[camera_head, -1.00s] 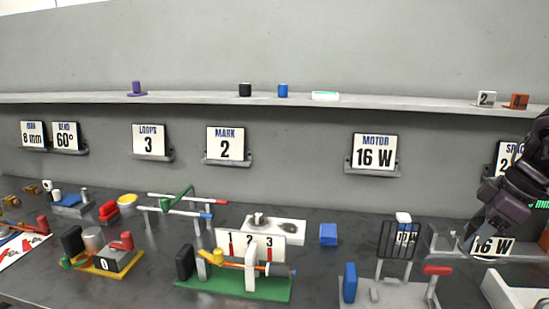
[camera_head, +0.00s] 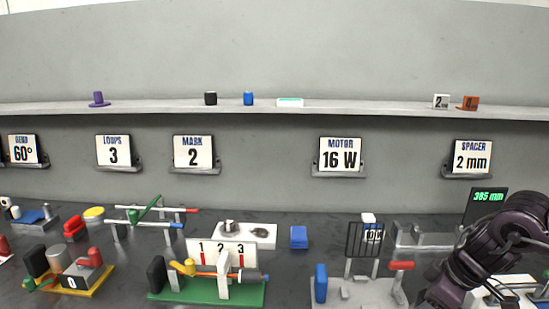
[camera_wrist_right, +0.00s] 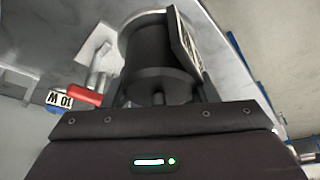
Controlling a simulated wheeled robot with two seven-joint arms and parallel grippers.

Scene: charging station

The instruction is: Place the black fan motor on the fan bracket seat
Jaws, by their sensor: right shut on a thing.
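The black fan motor (camera_wrist_right: 150,50), a dark cylinder with a flange, a short shaft and a pale plate on its side, fills the middle of the right wrist view. My right gripper (camera_wrist_right: 160,98) is shut on it. In the head view my right arm comes in at the lower right, and the motor is hidden behind it. Left of the arm stands a grey fixture (camera_head: 350,294) with a wire grille, a blue block and a red handle, likely the fan bracket. Its seat cannot be made out clearly. The red handle (camera_wrist_right: 86,95) shows beside the motor in the wrist view.
A "16 W" motor sign (camera_head: 341,157) hangs on the wall. A "10 W" label (camera_wrist_right: 60,101) shows in the wrist view. A green-based fixture (camera_head: 240,296) and a blue block (camera_head: 299,237) stand left of the grille. A 385 mm display (camera_head: 487,199) is behind my arm.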

